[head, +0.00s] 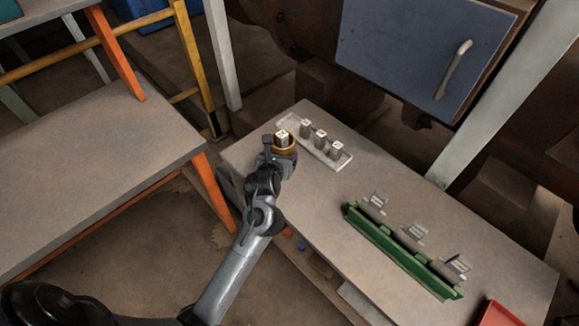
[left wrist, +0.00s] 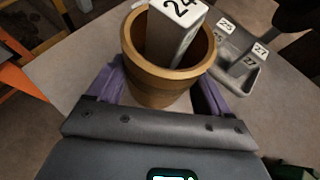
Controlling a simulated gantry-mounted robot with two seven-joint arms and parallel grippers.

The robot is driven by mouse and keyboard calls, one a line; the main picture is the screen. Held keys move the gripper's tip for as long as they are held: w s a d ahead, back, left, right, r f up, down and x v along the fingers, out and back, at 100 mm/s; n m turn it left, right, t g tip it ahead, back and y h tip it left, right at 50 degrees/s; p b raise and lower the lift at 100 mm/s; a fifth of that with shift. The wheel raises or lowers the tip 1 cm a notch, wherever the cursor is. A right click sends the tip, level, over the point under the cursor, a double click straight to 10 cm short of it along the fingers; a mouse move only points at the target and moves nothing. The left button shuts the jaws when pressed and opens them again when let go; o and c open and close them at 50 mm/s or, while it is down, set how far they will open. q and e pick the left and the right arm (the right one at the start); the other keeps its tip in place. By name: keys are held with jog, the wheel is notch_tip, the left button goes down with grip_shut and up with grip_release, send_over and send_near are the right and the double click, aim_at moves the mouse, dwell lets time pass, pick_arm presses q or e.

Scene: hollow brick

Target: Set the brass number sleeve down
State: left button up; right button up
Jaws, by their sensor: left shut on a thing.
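The brass number sleeve (head: 291,149) is a round, open-topped, brown-gold ring at the left end of the workbench. It also shows large in the left wrist view (left wrist: 160,88). A pale square block marked 24 (left wrist: 178,30) stands up inside it, leaning slightly in that picture, with its top above the rim. My left gripper (head: 283,152) is shut on the sleeve, with a purple-padded finger on each side in the left wrist view. I cannot tell whether the sleeve's bottom touches the bench. My right gripper is not in view.
A pale tray (head: 343,160) with numbered grey blocks (head: 320,138) sits just right of the sleeve. A green rack (head: 400,255) and small labelled pieces (head: 417,232) lie farther right. A red tray (head: 497,314) is at the lower right.

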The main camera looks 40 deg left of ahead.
pick_arm(q)
jog(key=shift+f+b, duration=0.35)
jog(key=shift+f, duration=1.7)
jog(key=shift+f, duration=0.1)
jog(key=shift+f, duration=0.15)
jog(key=o, duration=1.3)
jog(key=shift+o, duration=0.2)
